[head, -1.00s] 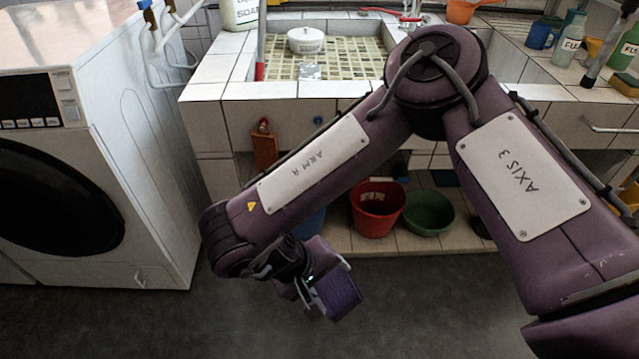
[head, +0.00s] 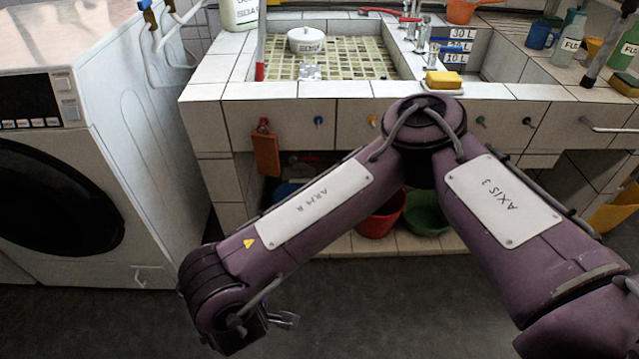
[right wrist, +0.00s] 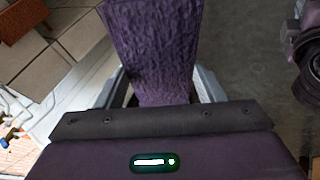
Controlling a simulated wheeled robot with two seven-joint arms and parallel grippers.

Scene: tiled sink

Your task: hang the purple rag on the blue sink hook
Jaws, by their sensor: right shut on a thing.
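The purple rag (right wrist: 153,45) is between the fingers of my right gripper (right wrist: 164,92) in the right wrist view and extends away from them. In the head view this gripper (head: 280,318) is low over the dark floor, left of centre; the rag is hidden there behind my arm. The blue sink hook (head: 318,120) is on the tiled sink front, with nothing on it. It is above and well beyond my right gripper. My left gripper is not in view.
Other hooks line the sink front: yellow (head: 372,121), green (head: 481,120) and black (head: 527,122). A washing machine (head: 70,150) stands left. Red (head: 381,220) and green (head: 427,214) tubs sit under the sink.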

